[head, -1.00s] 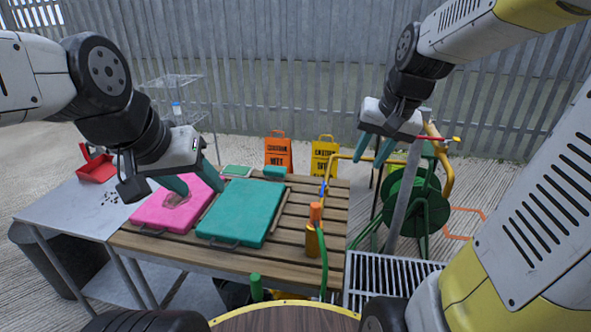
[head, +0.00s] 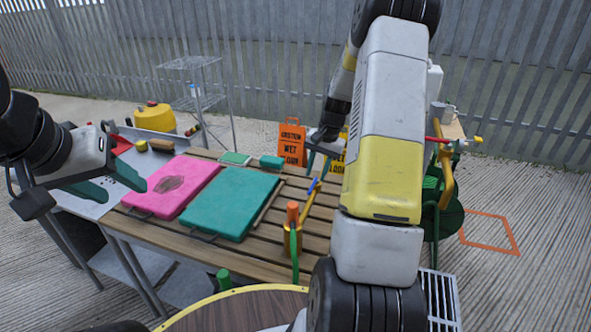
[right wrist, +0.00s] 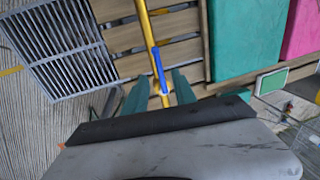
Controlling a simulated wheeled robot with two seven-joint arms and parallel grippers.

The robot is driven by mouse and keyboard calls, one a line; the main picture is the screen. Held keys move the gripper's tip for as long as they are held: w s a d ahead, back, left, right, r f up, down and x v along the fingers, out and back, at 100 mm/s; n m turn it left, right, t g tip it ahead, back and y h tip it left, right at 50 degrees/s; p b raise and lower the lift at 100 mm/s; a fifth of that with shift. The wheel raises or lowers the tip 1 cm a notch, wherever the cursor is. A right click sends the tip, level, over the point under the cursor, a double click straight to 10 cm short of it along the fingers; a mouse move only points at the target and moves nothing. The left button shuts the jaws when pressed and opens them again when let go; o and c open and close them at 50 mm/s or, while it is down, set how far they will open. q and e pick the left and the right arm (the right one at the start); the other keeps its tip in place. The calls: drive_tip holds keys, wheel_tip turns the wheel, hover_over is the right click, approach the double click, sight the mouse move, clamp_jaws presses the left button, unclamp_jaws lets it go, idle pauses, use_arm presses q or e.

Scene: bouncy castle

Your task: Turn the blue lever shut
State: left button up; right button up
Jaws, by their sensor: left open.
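The blue lever (head: 313,185) sits on a thin yellow pipe (head: 306,203) above the slatted wooden table. In the right wrist view the blue lever (right wrist: 159,70) lies nearly along the yellow pipe (right wrist: 148,25). My right gripper (head: 318,163) is open above and behind the lever in the head view. In the right wrist view its two teal fingers (right wrist: 159,88) stand apart, with the lever between and just beyond them; I cannot tell whether they touch it. My left gripper (head: 124,190) is open and empty, near the pink pad (head: 190,172) at the left.
A teal pad (head: 232,203) lies on the slatted table (head: 262,243). An orange-topped nozzle (head: 293,213) with a green hose stands near the pipe. Orange and yellow wet-floor signs stand behind. A green hose reel (head: 445,212) and metal grate (head: 440,298) are at the right.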

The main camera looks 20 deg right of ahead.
sight(313, 186)
drive_tip(key=shift+w+a+f, duration=0.1)
drive_tip(key=shift+a+f, duration=0.05)
drive_tip(key=shift+f, duration=0.85)
drive_tip(key=shift+w+a+f, duration=0.1)
drive_tip(key=shift+a+f, duration=0.05)
drive_tip(key=shift+f, duration=0.85)
clamp_jaws()
